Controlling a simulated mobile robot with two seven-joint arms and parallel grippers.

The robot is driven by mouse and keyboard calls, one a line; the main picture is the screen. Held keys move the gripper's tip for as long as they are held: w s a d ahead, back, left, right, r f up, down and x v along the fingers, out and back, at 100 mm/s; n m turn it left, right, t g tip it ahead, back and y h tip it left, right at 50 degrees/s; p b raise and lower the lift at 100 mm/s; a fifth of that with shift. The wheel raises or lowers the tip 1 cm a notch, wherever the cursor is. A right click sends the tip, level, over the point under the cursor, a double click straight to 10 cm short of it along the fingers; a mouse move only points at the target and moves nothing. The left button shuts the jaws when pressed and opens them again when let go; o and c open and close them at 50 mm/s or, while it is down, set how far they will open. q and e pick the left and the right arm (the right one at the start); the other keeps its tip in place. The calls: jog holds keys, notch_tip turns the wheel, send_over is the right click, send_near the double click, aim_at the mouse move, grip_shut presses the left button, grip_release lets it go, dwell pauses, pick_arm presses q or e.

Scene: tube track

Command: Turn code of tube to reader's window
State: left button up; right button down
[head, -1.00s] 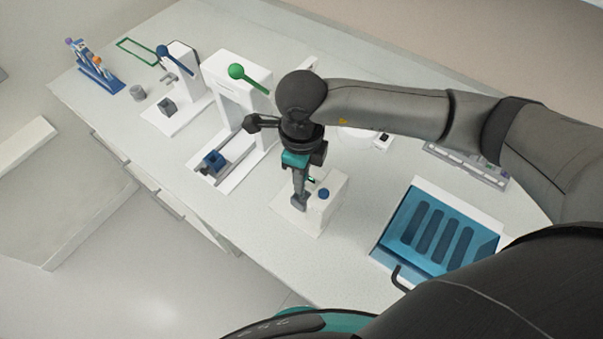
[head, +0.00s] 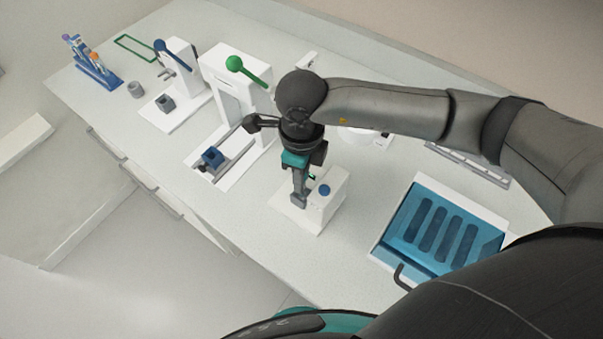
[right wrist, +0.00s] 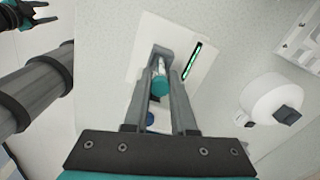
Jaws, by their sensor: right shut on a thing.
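My right gripper (head: 299,203) points down over the white reader (head: 325,211), which has a blue button (head: 324,190) on top. In the right wrist view my right gripper (right wrist: 160,60) is shut on a tube (right wrist: 160,84) with a teal cap. The tube's lower part is hidden between the fingers and the reader, and I cannot see its code. The reader's window (right wrist: 192,61) shows as a dark slot with a green lit strip, beside the fingers on the right. The head view hides the tube behind the gripper.
A blue tray (head: 404,210) with slots stands right of the reader. White stations with a green lever (head: 250,71) and a blue lever (head: 174,55) stand to the left. A blue rack (head: 97,72) holds tubes at the far left. A round white device (right wrist: 273,98) is nearby.

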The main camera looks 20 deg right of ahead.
jog(key=shift+f+b, duration=0.35)
jog(key=shift+f, duration=0.1)
jog(key=c, duration=0.7)
grip_release()
jog(key=shift+o, duration=0.2)
notch_tip(320, 180, up, 15)
jog(key=shift+r, duration=0.15)
dwell(0.5)
